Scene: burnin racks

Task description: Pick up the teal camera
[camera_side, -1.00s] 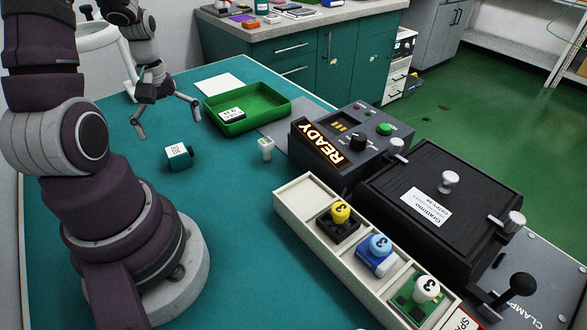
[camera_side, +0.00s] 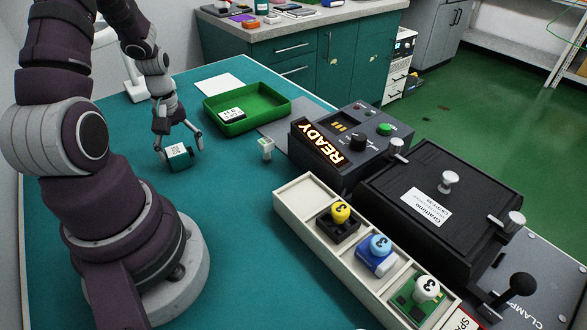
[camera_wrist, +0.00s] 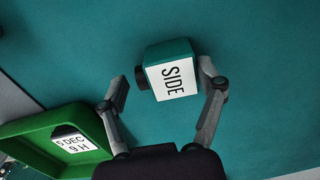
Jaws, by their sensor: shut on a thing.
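The teal camera (camera_side: 178,158) is a small teal block with a white label and a dark round lens. It is at the left of the teal table in the side view, at or very near the surface. In the wrist view the teal camera (camera_wrist: 172,70) shows its label reading "SIDE", with the lens toward the left finger. My gripper (camera_side: 180,148) is over it, one finger on each side, and is shut on it. My gripper also shows in the wrist view (camera_wrist: 165,82), where part of the finger contact is unclear.
A green tray (camera_side: 274,118) holding a labelled dark item (camera_side: 232,114) is behind and right of the camera. A READY box (camera_side: 345,158), a black lidded case (camera_side: 400,180) and a white parts rack (camera_side: 292,197) lie farther right.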

